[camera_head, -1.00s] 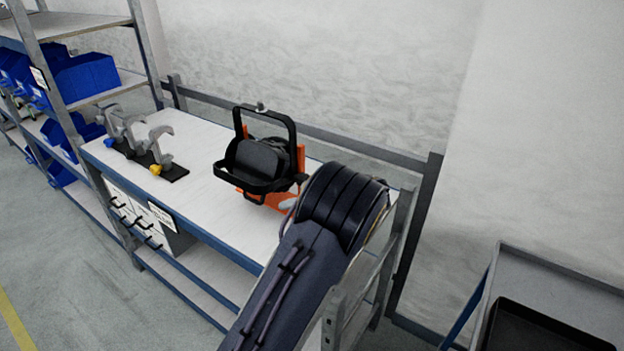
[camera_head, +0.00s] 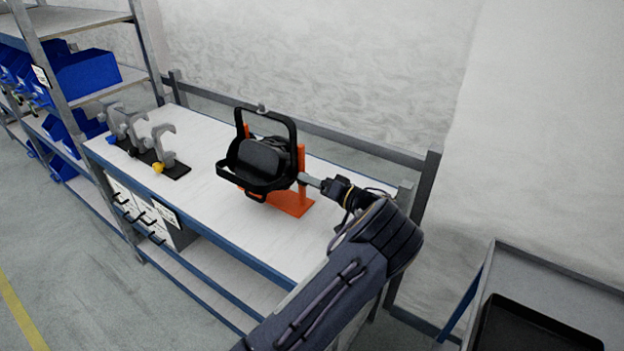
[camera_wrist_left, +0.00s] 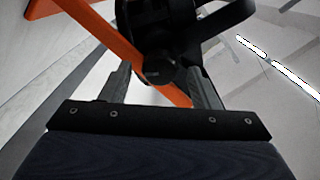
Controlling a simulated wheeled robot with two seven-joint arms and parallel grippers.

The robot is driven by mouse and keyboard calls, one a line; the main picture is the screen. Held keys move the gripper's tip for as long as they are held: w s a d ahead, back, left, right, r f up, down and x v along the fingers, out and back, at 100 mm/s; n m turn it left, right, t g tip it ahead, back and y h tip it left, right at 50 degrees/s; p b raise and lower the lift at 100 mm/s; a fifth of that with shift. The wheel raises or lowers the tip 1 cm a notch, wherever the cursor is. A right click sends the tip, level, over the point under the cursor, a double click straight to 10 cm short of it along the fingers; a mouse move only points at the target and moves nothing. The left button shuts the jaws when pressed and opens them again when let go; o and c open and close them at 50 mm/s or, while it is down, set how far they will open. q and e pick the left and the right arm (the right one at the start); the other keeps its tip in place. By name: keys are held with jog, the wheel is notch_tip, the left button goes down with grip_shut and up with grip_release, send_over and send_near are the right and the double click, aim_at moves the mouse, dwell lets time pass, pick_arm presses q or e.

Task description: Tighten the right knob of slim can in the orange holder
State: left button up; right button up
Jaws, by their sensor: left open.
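The black slim can (camera_head: 262,158) with its black yoke frame sits in the orange holder (camera_head: 290,201) on the workbench. In the left wrist view, the round dark right knob (camera_wrist_left: 160,73) shows in front of the orange holder (camera_wrist_left: 120,40) and the dark can body (camera_wrist_left: 205,18). My left gripper (camera_head: 310,180) is at the right side of the can. In the left wrist view, my left gripper (camera_wrist_left: 160,85) is open, with one finger on each side of the knob; I cannot tell whether they touch it. My right gripper is not in view.
The white workbench (camera_head: 215,195) also bears several grey clamps (camera_head: 165,145) on a black base at the left. A shelf with blue bins (camera_head: 85,75) stands further left. A rail and wall are behind. A grey cart (camera_head: 560,290) with a black tray stands at the lower right.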

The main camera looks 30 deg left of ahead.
pick_arm(q)
jog(key=shift+a, duration=0.1)
jog(key=c, duration=1)
jog(key=shift+f, duration=0.1)
jog(key=shift+f+m+b, duration=0.1)
jog(key=shift+m+b, duration=1.25)
jog(key=shift+m, duration=7.35)
